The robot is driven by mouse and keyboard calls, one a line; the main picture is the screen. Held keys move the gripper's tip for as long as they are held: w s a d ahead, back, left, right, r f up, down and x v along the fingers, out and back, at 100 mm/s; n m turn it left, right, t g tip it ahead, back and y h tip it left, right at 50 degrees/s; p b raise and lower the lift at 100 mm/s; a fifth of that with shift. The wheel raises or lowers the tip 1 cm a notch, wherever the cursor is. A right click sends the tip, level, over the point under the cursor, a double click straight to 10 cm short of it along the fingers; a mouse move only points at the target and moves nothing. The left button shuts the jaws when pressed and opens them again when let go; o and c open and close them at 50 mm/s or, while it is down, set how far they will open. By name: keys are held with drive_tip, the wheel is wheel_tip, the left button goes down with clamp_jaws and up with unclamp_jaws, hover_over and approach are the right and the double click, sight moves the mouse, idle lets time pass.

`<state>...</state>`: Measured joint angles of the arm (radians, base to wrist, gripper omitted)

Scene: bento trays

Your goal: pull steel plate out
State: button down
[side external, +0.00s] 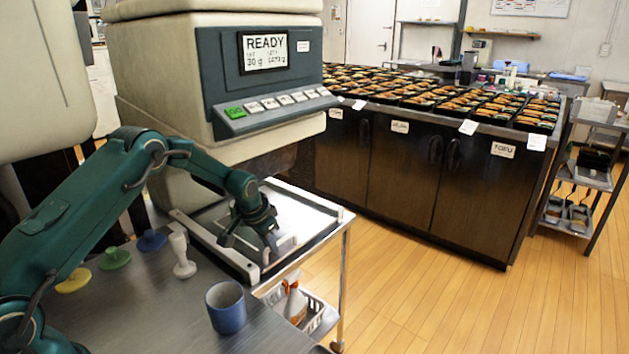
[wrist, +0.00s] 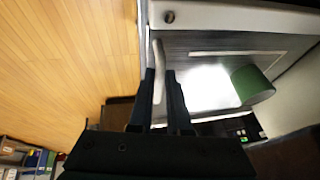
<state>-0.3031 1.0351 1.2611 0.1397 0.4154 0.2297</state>
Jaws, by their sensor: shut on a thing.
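The steel plate (side external: 308,208) is a flat shiny sheet in a pale frame at the foot of the big beige machine, in the side view. In the wrist view the plate (wrist: 205,68) shows a bright reflection, and a pale curved handle (wrist: 157,58) stands at its near edge. My gripper (side external: 252,242) is low over the plate's front edge. In the wrist view the two dark fingers of my gripper (wrist: 161,76) are on either side of the handle, shut on it. The fingertips' contact is partly hidden in the side view.
The machine (side external: 225,70) overhangs the plate, its display reading READY. A blue cup (side external: 226,306), a white stamp-like knob (side external: 180,255) and several coloured knobs stand on the grey table nearby. A green round thing (wrist: 252,84) lies at the plate in the wrist view. Open floor (side external: 430,290) lies right.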

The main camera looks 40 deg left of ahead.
drive_tip(key=d, duration=2.5)
drive_tip(key=c, duration=0.9)
unclamp_jaws()
drive_tip(key=shift+o, duration=0.2)
drive_tip(key=shift+r, duration=0.1)
drive_tip(key=shift+v, duration=2.5)
